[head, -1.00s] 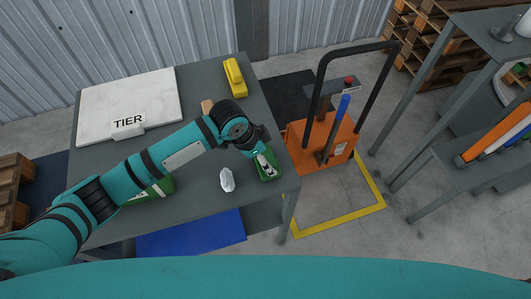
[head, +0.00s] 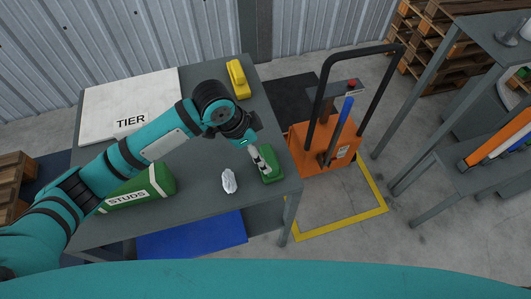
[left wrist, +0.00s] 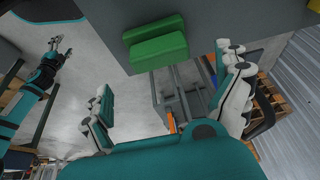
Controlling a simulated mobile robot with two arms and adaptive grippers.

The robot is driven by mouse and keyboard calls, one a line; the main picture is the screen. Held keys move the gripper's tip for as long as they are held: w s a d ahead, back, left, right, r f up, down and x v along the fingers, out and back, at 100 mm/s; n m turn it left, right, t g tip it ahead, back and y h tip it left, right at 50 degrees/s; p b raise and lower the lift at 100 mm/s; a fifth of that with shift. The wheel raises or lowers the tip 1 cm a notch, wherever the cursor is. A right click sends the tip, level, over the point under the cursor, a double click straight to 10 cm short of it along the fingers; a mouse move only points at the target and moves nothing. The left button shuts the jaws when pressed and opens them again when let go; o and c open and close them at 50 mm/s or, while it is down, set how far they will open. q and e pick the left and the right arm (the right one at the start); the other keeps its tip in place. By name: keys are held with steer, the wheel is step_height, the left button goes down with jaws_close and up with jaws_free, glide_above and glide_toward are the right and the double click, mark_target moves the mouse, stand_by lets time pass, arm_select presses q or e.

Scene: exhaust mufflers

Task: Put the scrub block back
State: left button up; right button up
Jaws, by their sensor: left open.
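A green block (head: 271,173), which I take to be the scrub block, lies near the right front corner of the grey table (head: 205,205). In the left wrist view the block (left wrist: 158,50) shows a lighter and a darker green part, close to the table's edge. My left gripper (head: 261,160) is just over the block in the head view and hides part of it. In the left wrist view the fingers of my left gripper (left wrist: 170,90) are wide apart with nothing between them. My right gripper (left wrist: 57,47) is small at the left there, its opening unclear.
A crumpled white lump (head: 228,181) lies left of the block. A green STUDS box (head: 140,190), a white TIER board (head: 110,100) and a yellow object (head: 238,78) are on the table. An orange cart (head: 325,150) stands to the right.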

arm_select(q)
steer(key=v, duration=0.5)
arm_select(e)
steer(key=shift+d+f, duration=0.15)
steer(key=shift+d, duration=0.15)
